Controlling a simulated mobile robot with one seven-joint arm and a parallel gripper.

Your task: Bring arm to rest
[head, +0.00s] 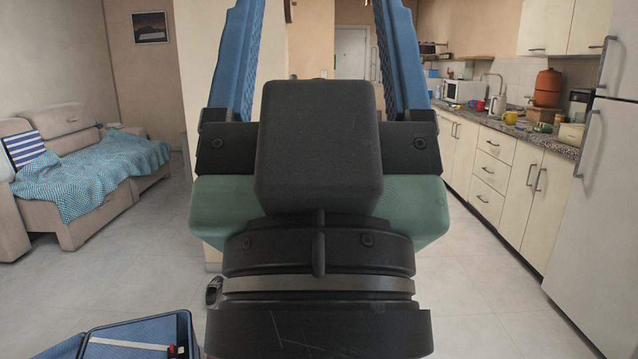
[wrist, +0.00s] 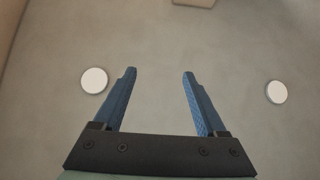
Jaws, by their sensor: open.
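My gripper (wrist: 158,72) has two blue fingers, spread apart with nothing between them in the wrist view. In the head view my gripper (head: 315,8) rises close in front of the camera, fingers pointing up, and its fingertips run out of the top of the picture. My wrist and hand hide the middle of the room. The wrist view faces the ceiling (wrist: 155,40), which has two round white lights (wrist: 94,80).
A sofa (head: 75,125) with a blue throw (head: 90,180) stands at left. An open blue case (head: 150,325) lies at the bottom left. Kitchen cabinets (head: 495,165) and a fridge (head: 610,200) line the right side. Bare tiled floor (head: 490,300) shows between them and my arm.

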